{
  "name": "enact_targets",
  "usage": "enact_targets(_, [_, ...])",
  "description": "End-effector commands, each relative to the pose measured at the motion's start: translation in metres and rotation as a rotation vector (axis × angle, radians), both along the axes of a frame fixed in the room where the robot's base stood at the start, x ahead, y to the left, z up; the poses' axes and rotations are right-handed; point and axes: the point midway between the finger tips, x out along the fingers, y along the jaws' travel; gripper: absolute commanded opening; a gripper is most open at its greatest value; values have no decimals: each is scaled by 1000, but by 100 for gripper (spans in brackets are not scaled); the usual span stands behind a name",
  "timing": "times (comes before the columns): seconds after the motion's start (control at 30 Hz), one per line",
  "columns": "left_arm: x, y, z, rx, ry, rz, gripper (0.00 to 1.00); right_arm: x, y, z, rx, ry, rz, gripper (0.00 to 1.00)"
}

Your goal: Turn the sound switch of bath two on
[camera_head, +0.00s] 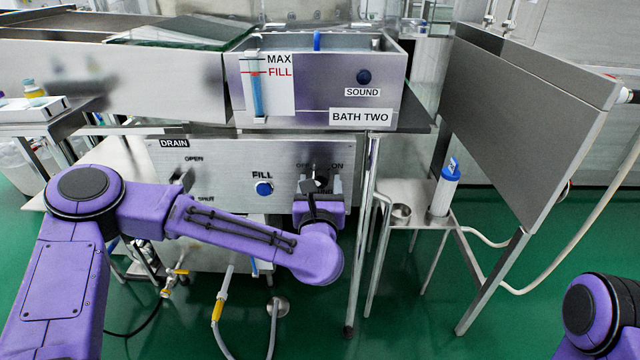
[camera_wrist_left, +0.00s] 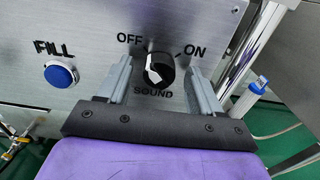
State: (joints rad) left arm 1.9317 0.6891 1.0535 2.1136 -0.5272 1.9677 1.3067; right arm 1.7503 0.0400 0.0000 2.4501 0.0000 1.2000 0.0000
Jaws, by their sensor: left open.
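The sound switch (camera_wrist_left: 158,70) is a black round knob with a white mark, on the grey panel below bath two. In the left wrist view it has OFF at its upper left, ON at its upper right and SOUND below it. The white mark lies toward the OFF side. In the head view my left gripper (camera_head: 318,186) mostly hides the switch. Bath two (camera_head: 310,85) is a steel tank with a BATH TWO label. My right gripper is out of view.
A blue FILL button (camera_head: 264,188) is left of the switch, and the DRAIN control (camera_head: 182,178) is farther left. A round dark SOUND fitting (camera_head: 363,77) is on the tank front. A steel post (camera_head: 366,200) and a small side table (camera_head: 425,212) stand to the right.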

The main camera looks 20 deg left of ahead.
Motion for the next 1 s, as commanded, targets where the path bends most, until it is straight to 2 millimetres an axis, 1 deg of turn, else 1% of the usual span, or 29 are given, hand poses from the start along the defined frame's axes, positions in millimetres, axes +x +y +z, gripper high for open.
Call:
enact_targets(0.1, [3,1,0,0,1,0,65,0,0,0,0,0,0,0])
enact_targets(0.27, [3,1,0,1,1,-1,65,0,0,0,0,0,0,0])
enact_targets(0.37, [3,1,0,1,1,-1,36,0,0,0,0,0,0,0])
enact_targets(0.4, [3,1,0,1,1,-1,23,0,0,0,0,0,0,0])
enact_targets(0.43, [3,1,0,1,1,-1,13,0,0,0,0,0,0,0])
enact_targets(0.47, [3,1,0,1,1,-1,11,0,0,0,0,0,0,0])
enact_targets(0.77, [3,0,0,28,9,-2,11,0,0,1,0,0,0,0])
enact_targets(1.0, [3,-1,1,149,42,-3,11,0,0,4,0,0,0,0])
